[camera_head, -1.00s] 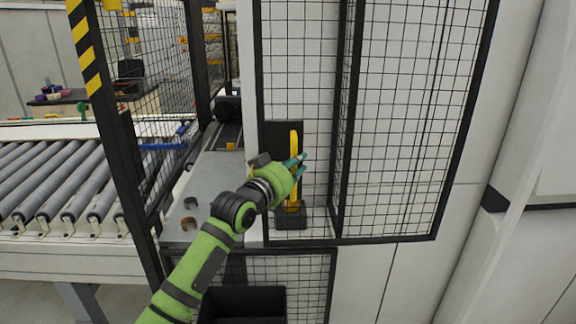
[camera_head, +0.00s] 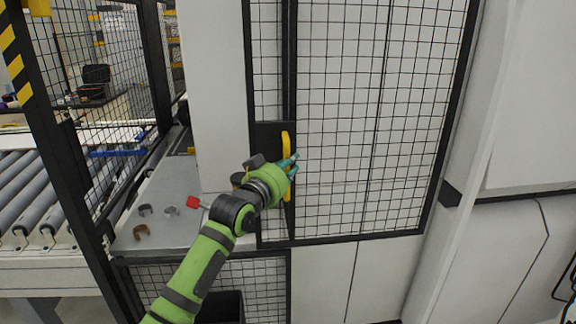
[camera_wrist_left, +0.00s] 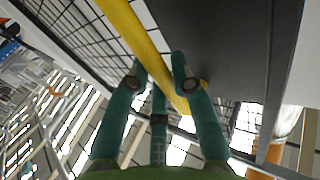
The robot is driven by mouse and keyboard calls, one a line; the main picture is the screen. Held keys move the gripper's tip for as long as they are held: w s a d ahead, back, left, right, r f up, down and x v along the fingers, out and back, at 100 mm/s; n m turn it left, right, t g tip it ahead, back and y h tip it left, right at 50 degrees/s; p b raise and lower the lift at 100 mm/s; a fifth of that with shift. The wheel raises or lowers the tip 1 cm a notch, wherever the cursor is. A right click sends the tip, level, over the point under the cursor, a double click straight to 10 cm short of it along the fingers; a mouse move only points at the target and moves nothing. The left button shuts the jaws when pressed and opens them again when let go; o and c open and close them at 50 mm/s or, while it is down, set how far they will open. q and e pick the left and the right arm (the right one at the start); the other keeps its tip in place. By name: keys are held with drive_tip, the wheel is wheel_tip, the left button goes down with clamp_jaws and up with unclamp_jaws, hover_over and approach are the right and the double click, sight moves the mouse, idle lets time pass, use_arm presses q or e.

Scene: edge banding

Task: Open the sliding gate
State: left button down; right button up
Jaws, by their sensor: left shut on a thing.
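The sliding gate (camera_head: 270,75) is a black-framed mesh panel with a black plate and an upright yellow handle (camera_head: 286,146). It largely overlaps a wider mesh panel (camera_head: 375,110) to its right. My left gripper (camera_head: 291,168), green with teal fingers, is at the middle of the handle and hides part of it. In the left wrist view, its fingers (camera_wrist_left: 160,85) are closed around the yellow bar (camera_wrist_left: 135,40). The black plate lies close to the right of the bar in that view. My right gripper is not in view.
Left of the gate is a gap with a grey metal worktop (camera_head: 165,195) holding small metal parts and a red item (camera_head: 196,202). A mesh fence (camera_head: 90,110) and roller conveyor (camera_head: 25,195) stand farther left. White wall (camera_head: 525,110) is at the right.

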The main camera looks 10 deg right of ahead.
use_arm(q)
drive_tip(key=c, duration=1)
unclamp_jaws()
drive_tip(key=shift+c, duration=0.2)
drive_tip(key=shift+a, duration=0.1)
drive_tip(key=v, duration=1.2)
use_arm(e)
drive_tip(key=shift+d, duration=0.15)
